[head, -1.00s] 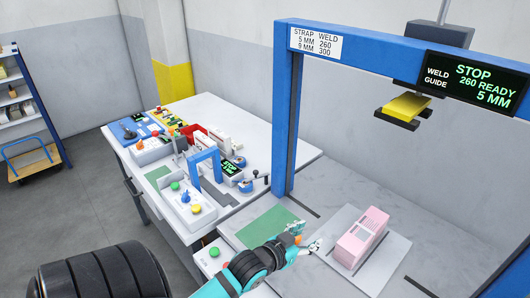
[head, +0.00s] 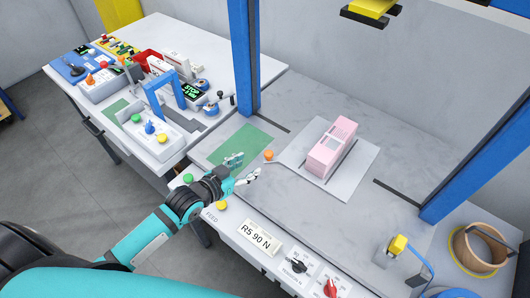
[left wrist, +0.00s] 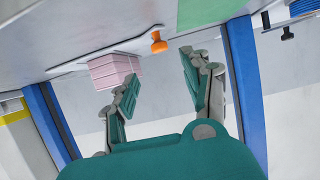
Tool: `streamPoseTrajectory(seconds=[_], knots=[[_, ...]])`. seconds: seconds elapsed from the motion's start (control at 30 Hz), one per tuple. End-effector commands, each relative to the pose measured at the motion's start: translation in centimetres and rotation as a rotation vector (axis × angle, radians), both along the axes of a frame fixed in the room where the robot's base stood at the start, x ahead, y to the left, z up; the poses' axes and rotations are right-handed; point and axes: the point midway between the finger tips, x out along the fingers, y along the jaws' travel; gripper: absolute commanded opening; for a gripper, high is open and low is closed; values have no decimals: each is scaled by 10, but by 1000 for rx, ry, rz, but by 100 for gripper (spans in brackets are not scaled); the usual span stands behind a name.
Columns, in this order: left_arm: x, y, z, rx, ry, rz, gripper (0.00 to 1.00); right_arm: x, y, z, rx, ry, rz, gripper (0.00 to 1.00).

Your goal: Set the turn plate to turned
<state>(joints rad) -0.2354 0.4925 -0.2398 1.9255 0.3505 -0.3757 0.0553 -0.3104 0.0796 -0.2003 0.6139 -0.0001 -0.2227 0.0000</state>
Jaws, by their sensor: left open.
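The turn plate (head: 352,178) is a flat grey plate on the marble-look table, with a slotted pink bundle (head: 327,150) lying on it. A thin arm runs from the plate's left side to an orange knob (head: 268,155). My left gripper (head: 246,167) is open and empty, just left of and below the knob, apparently apart from it. In the left wrist view the open fingers (left wrist: 157,83) show with the orange knob (left wrist: 158,43) beyond them and the pink bundle (left wrist: 110,70) to the left. My right gripper is not in view.
A blue frame post (head: 245,60) stands behind the knob, another (head: 470,165) at the right. A green pad (head: 240,147) lies behind my gripper. The front panel has a green button (head: 188,178), a yellow button (head: 221,205) and dials.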

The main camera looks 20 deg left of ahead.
Motion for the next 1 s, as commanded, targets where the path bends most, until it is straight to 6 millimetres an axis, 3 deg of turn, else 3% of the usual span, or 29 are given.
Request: streamPoseTrajectory(seconds=[0.3,0.5,0.93,1.0], knots=[[61,-22,-25,-2,0,2,49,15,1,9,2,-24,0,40],[85,-30,-36,-1,-1,1,49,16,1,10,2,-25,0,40],[93,-34,-41,-1,0,0,49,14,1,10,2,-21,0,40],[93,-34,-41,-1,0,0,43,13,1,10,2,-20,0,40]])
